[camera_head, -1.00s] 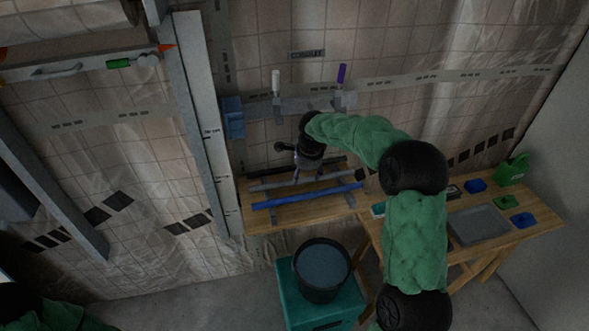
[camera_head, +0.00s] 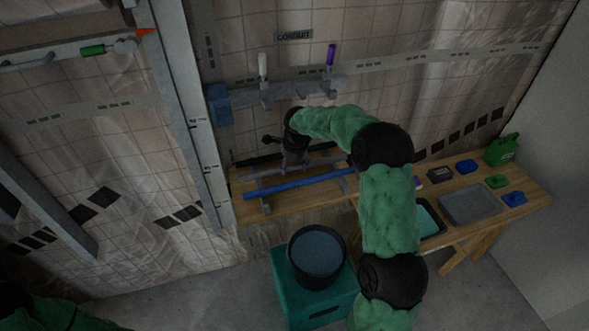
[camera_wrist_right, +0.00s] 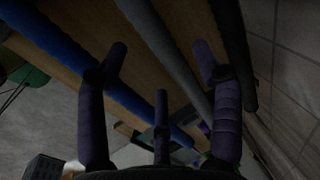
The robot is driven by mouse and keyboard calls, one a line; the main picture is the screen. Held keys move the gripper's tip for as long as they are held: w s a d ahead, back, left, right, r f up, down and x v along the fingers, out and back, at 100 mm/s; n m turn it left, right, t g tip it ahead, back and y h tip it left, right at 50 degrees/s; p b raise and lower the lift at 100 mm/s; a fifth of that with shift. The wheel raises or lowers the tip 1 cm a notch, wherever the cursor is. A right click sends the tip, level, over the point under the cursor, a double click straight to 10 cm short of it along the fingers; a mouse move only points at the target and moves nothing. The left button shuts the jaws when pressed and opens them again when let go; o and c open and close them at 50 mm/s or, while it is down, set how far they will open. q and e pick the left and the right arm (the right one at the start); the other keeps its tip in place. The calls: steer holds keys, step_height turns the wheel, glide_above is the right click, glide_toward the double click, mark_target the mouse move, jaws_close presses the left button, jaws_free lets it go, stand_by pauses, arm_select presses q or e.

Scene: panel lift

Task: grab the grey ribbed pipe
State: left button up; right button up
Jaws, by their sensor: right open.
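The grey ribbed pipe (camera_head: 266,179) lies on a rack on the wooden bench, between a blue pipe (camera_head: 300,185) in front and a black pipe (camera_head: 256,159) behind. My right gripper (camera_head: 292,169) is above the grey pipe, fingers pointing down. In the right wrist view, the open right gripper (camera_wrist_right: 160,54) has its fingers on either side of the grey pipe (camera_wrist_right: 166,47), with nothing held. The blue pipe (camera_wrist_right: 62,48) shows to the left and the black pipe (camera_wrist_right: 232,45) to the right. I cannot tell whether the fingers touch the grey pipe. My left gripper is out of view.
A black bucket (camera_head: 317,257) stands on a teal box (camera_head: 300,304) before the bench. A wall rail (camera_head: 285,90) holds a white-handled and a purple-handled tool. A grey tray (camera_head: 470,206) and blue and green containers sit on the right-hand table.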

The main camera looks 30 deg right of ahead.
mark_target(295, 167)
steer(key=x, duration=0.3)
steer(key=shift+r, duration=0.1)
steer(key=c, duration=1.3)
steer(key=shift+o, duration=0.2)
